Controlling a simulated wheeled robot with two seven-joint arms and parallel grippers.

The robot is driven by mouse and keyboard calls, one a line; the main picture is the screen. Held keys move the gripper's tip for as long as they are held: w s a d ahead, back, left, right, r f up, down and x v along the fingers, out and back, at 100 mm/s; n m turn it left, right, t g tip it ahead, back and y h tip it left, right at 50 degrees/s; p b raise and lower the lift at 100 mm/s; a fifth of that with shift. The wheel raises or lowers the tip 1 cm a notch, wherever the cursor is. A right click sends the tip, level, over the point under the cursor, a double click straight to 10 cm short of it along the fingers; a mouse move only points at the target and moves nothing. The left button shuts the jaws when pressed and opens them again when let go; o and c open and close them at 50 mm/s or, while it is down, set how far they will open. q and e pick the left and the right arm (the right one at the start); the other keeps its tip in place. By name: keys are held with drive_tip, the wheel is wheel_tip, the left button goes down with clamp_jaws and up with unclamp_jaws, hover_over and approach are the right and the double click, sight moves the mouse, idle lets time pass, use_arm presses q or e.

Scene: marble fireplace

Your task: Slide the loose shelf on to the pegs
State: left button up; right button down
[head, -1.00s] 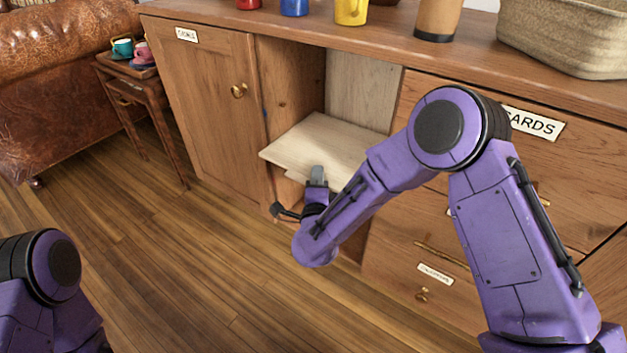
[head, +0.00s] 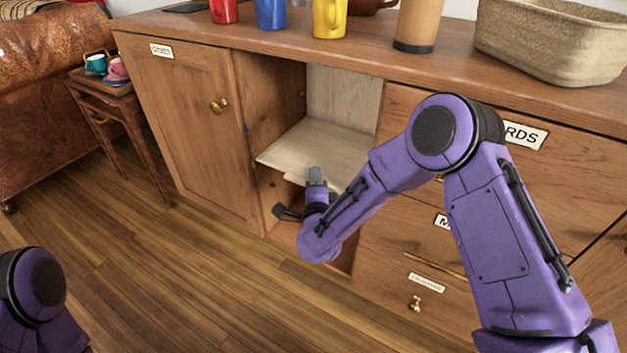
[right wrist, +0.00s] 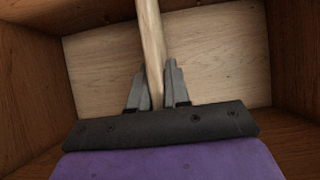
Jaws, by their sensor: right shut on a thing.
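The loose shelf (head: 312,148) is a pale wooden board inside the open cabinet compartment, its front edge near the opening. My right gripper (head: 316,176) is shut on its front edge. In the right wrist view the fingers (right wrist: 157,72) close on the board (right wrist: 152,40), seen edge-on as a narrow strip. The pale back panel (head: 345,95) of the compartment is behind it. I cannot make out any pegs. My left gripper is out of view; only part of my left arm shows at the lower left.
A closed cabinet door (head: 185,120) with a brass knob is left of the compartment, and drawers (head: 400,255) are on the right. Mugs, including a yellow one (head: 330,18), and a basket (head: 545,45) stand on top. A small table (head: 110,100) is at left. The floor (head: 170,270) is clear.

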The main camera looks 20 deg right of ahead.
drive_tip(key=shift+f, duration=0.2)
idle(0.6)
drive_tip(key=c, duration=1)
unclamp_jaws()
drive_tip(key=shift+s, duration=0.1)
